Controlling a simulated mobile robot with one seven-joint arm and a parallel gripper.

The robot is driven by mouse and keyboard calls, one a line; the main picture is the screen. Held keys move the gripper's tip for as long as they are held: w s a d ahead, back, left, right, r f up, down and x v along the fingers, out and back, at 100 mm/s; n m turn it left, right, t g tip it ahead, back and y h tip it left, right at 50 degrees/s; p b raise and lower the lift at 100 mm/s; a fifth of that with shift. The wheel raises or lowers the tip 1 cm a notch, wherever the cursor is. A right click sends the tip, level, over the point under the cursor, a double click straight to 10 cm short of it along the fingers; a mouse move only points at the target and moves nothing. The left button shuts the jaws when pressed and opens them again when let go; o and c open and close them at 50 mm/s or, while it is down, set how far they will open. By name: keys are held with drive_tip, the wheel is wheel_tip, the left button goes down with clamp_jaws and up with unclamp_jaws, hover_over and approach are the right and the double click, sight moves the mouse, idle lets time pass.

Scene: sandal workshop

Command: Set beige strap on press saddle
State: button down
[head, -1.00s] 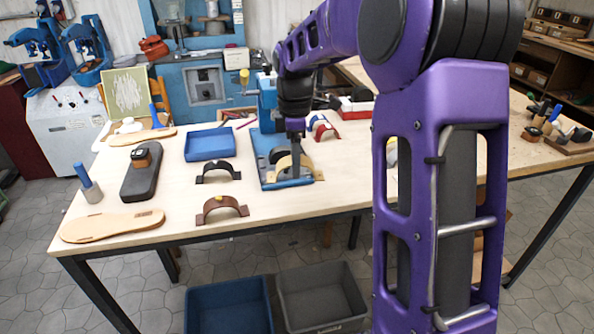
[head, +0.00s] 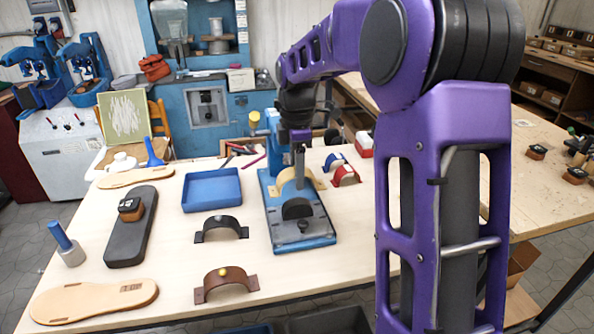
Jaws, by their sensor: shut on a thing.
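The beige strap (head: 284,181) is an arched band with flat end tabs. My gripper (head: 299,172) is shut on it near the top of its arch. The strap shows behind the press saddle (head: 297,208), a dark rounded block on the blue press base (head: 303,238). The saddle's front is bare and in plain view. I cannot tell how high the strap is above the base. The gripper and wrist hide part of the strap and of the blue press behind.
A black strap (head: 222,229) and a brown strap (head: 226,283) stand left of the press. Blue and red straps (head: 345,175) stand to its right. A blue tray (head: 211,189), a dark block (head: 130,235) and tan soles (head: 95,300) lie further left on the table.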

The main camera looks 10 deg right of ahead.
sight(297, 201)
drive_tip(key=shift+s+f, duration=0.1)
drive_tip(key=shift+f, duration=0.65)
drive_tip(key=shift+f+b, duration=1.8)
drive_tip(key=shift+f, duration=1.15)
drive_tip(key=shift+f, duration=0.3)
unclamp_jaws()
wheel_tip(297, 201, up, 5)
drive_tip(key=p, duration=0.4)
drive_tip(key=shift+r, duration=1)
